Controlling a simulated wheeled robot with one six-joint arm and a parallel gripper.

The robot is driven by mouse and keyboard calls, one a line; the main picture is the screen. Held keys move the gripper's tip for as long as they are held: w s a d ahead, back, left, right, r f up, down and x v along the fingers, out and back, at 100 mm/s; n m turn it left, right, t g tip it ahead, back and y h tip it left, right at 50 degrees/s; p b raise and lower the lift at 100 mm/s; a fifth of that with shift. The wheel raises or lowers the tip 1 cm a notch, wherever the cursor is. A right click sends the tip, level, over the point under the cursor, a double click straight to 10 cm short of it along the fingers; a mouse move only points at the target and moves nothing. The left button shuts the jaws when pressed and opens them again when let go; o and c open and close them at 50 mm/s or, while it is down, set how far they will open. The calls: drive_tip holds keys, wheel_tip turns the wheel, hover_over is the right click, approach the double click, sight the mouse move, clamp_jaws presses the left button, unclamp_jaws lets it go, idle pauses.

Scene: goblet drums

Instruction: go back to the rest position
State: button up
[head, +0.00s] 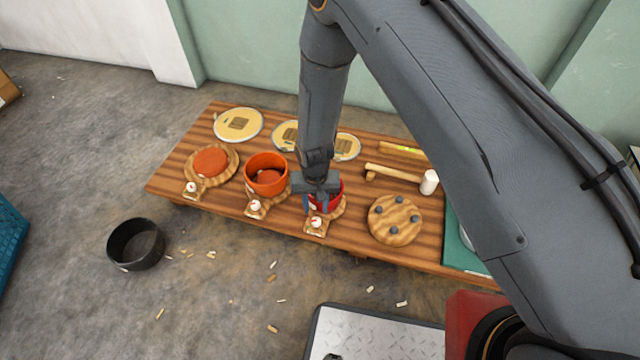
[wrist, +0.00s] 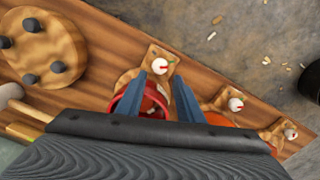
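My gripper (head: 320,199) points down over a red drum shell (head: 335,190) near the middle of the wooden bench (head: 285,218). In the wrist view, my gripper (wrist: 168,84) has its two fingers apart. The red drum shell (wrist: 152,103) shows between and below the fingers; I cannot tell whether they touch it. The red shell rests on a round wooden stand, with a small white knob (head: 316,222) in front. My arm hides part of the bench's back.
On the bench are an orange drum shell (head: 266,172), an orange disc (head: 210,162), pale drum heads (head: 238,125), a pegged wooden disc (head: 394,220) and a white-headed mallet (head: 429,182). A black ring (head: 136,244) and scattered chips lie on the floor. A blue crate (head: 10,235) stands left.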

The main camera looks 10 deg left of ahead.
drive_tip(key=d+r, duration=0.4)
drive_tip(key=r, duration=1)
drive_tip(key=d+r, duration=0.4)
drive_tip(key=r, duration=1.1)
drive_tip(key=s+d+r+n, duration=0.1)
drive_tip(key=s+d+r, duration=1.1)
drive_tip(key=s+r, duration=0.4)
drive_tip(key=s+d+r+m+p, duration=0.1)
drive_tip(key=d+r+m+p, duration=0.2)
drive_tip(key=d+r+p, duration=0.9)
wheel_tip(320, 180, up, 3)
drive_tip(key=p, duration=1)
drive_tip(key=shift+d+f+m, duration=0.15)
drive_tip(key=shift+m, duration=0.25)
drive_tip(key=shift+s, duration=0.1)
